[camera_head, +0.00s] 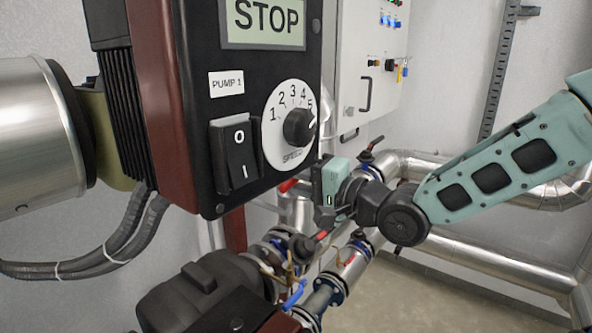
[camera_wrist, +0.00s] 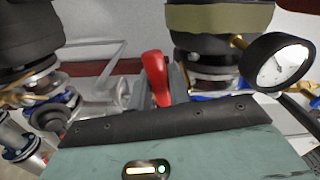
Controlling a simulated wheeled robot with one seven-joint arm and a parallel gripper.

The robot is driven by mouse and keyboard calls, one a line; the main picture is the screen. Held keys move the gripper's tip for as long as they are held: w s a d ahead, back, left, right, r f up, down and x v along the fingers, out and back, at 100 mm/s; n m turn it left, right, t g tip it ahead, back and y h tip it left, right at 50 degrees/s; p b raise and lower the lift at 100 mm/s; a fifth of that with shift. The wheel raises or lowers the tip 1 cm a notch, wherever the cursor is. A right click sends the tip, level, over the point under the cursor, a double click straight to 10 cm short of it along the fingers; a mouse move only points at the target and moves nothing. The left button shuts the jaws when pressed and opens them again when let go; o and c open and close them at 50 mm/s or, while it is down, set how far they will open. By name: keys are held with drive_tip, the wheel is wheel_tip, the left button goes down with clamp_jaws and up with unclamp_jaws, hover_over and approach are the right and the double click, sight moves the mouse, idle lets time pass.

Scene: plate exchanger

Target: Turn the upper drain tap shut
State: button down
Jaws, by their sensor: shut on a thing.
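A red tap handle (camera_wrist: 155,80) stands upright in the middle of the wrist view, just beyond the teal body of my gripper. In the head view, a red handle (camera_head: 288,185) shows in part below the pump control box, close to the left of my gripper (camera_head: 312,186). My gripper is shut on the red handle. Its fingers are mostly hidden by the gripper body in the wrist view and small in the head view. The tap's own body is hidden, so I cannot tell how far it is turned.
The pump control box (camera_head: 245,110) hangs close, left of my gripper. Valves with red levers (camera_head: 320,236) sit on pipes below. Silver pipes (camera_head: 470,252) run behind my arm. A round gauge (camera_wrist: 278,64) stands at right in the wrist view, near the gripper body.

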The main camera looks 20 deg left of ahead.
drive_tip(key=shift+r+m+p, duration=0.55)
drive_tip(key=shift+m+p, duration=0.2)
drive_tip(key=shift+m, duration=0.25)
drive_tip(key=c, duration=1.3)
unclamp_jaws()
drive_tip(key=b+v, duration=0.4)
drive_tip(key=v, duration=1.3)
drive_tip(key=shift+d, duration=0.25)
